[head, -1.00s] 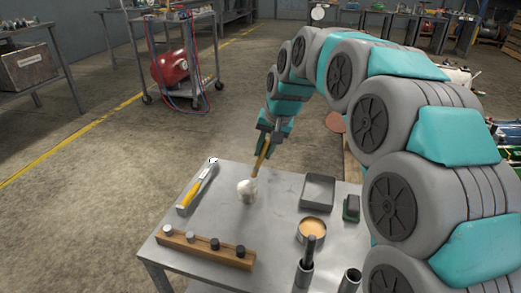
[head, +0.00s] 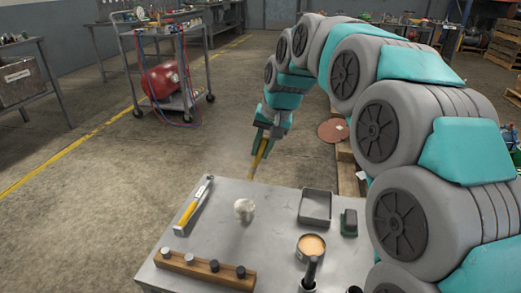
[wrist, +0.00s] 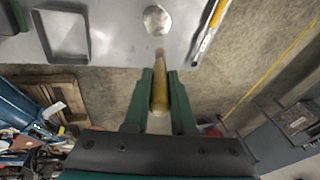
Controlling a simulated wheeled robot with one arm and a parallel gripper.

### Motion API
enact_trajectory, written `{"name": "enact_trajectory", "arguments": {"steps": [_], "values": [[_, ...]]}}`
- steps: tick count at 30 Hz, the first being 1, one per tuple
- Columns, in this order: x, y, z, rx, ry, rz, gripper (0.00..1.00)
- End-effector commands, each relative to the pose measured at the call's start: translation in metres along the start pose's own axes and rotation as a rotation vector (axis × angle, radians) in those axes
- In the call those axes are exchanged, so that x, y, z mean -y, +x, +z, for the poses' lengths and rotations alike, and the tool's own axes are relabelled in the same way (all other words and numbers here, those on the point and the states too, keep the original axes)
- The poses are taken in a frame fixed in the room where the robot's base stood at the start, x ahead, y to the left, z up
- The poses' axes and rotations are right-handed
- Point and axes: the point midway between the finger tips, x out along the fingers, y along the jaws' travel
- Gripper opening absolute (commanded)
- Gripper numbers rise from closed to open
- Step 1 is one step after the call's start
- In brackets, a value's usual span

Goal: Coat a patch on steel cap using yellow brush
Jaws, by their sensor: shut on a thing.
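My gripper (head: 263,148) is shut on the yellow brush (head: 257,166), which points down and slightly left. In the head view the brush shows by the table's far edge, beyond the steel cap (head: 244,211). The cap is a pale, rounded, shiny piece standing on the metal table (head: 225,240). In the wrist view my gripper (wrist: 160,74) holds the brush (wrist: 159,97) between its green fingers. There the cap (wrist: 157,20) lies ahead of the brush tip, with a gap between. I cannot tell whether the cap bears any coating.
A yellow-handled tool (head: 193,206) lies left of the cap. A grey tray (head: 315,207), a dark-topped green block (head: 349,222) and an open tin of tan stuff (head: 310,246) stand right. A wooden rack (head: 205,270) with several knobs is at the front.

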Motion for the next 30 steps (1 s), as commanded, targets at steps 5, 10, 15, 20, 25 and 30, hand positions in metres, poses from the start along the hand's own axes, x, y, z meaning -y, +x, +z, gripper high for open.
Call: {"name": "enact_trajectory", "arguments": {"steps": [5, 10, 15, 20, 25, 30], "values": [[0.0, 0.0, 0.0, 0.0, 0.0, 0.0, 0.0], [0.0, 0.0, 0.0, 0.0, 0.0, 0.0, 0.0], [0.0, 0.001, 0.0, -0.001, 0.0, 0.0, 0.0], [0.003, 0.007, -0.002, -0.001, 0.0, 0.0, 0.0], [0.005, 0.011, -0.003, -0.002, 0.0, -0.001, 0.0], [0.005, 0.011, -0.003, -0.002, 0.0, -0.001, 0.0]]}}
